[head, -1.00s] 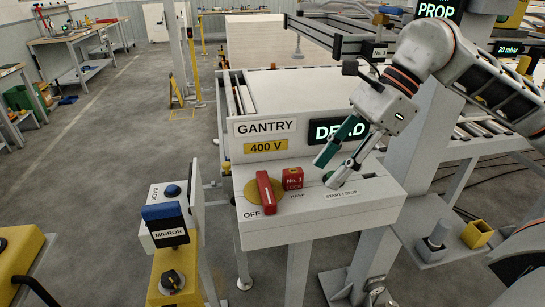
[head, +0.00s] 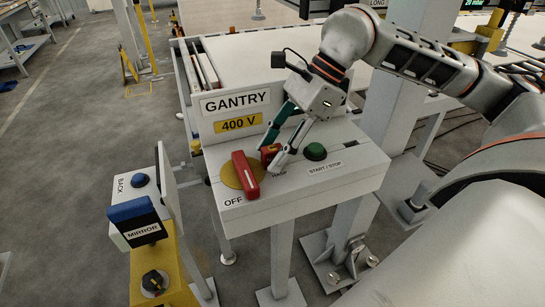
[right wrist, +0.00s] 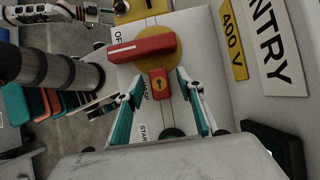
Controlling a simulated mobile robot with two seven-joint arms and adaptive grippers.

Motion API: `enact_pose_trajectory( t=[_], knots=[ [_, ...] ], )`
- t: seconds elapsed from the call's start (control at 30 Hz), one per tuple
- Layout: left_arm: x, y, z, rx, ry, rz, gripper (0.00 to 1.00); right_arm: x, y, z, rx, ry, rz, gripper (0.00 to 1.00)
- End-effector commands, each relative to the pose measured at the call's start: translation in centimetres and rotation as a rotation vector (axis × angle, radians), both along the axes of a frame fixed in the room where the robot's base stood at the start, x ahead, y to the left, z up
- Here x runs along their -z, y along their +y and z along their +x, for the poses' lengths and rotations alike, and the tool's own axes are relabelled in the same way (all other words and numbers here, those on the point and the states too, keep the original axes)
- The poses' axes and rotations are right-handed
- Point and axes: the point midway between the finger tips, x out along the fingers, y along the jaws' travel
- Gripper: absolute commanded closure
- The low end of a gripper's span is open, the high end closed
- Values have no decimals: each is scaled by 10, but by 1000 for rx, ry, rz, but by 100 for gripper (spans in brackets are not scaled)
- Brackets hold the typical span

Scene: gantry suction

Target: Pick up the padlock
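The padlock (head: 269,153) is a small red block on the sloping top of the gantry control box, just right of the red OFF handle. In the right wrist view my right gripper (right wrist: 161,88) is open, one finger on either side of the padlock, with gaps visible. I cannot tell its exact height above the box. My left gripper does not show clearly.
The red handle (head: 245,175) on its yellow disc stands close beside the padlock. A green START/STOP button (head: 316,151) is to the right. The GANTRY 400 V panel (head: 238,112) rises behind. A yellow post with a MIRROR switch (head: 137,222) stands at the left.

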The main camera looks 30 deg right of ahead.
Motion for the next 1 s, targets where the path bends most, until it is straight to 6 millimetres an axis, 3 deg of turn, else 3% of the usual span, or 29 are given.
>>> enact_pose_trajectory(
  t=[0.3, 0.43, 0.8, 1.0],
  knots=[
    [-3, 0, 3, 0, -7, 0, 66, 5, 3, 0, 1, 1, 0, 65],
    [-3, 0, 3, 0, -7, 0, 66, 4, 3, 0, 0, 0, 0, 99],
    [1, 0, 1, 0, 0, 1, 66, 3, 3, 1, 1, -1, 1, 100],
    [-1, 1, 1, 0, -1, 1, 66, -10, 3, 1, 0, -4, 1, 100]
  ],
)
